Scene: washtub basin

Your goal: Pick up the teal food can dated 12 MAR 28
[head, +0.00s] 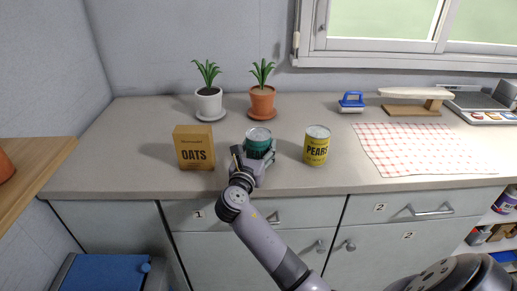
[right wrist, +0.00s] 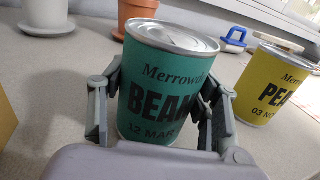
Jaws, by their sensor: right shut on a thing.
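The teal food can (head: 258,140) stands on the counter between the oats box and the yellow can. In the right wrist view the teal can (right wrist: 160,85) is upright and its label reads "BEAN" and "12 MAR", with the rest of the date hidden by a finger. My right gripper (head: 254,158) is shut on the can, with one finger on each side (right wrist: 160,105). I cannot tell any gap between the can's base and the counter. My left gripper is not in view.
An oats box (head: 194,148) stands to the left and a yellow pears can (head: 317,145) to the right. Behind are potted plants in a white pot (head: 208,101) and a terracotta pot (head: 262,101). A checked cloth (head: 430,148) lies at right.

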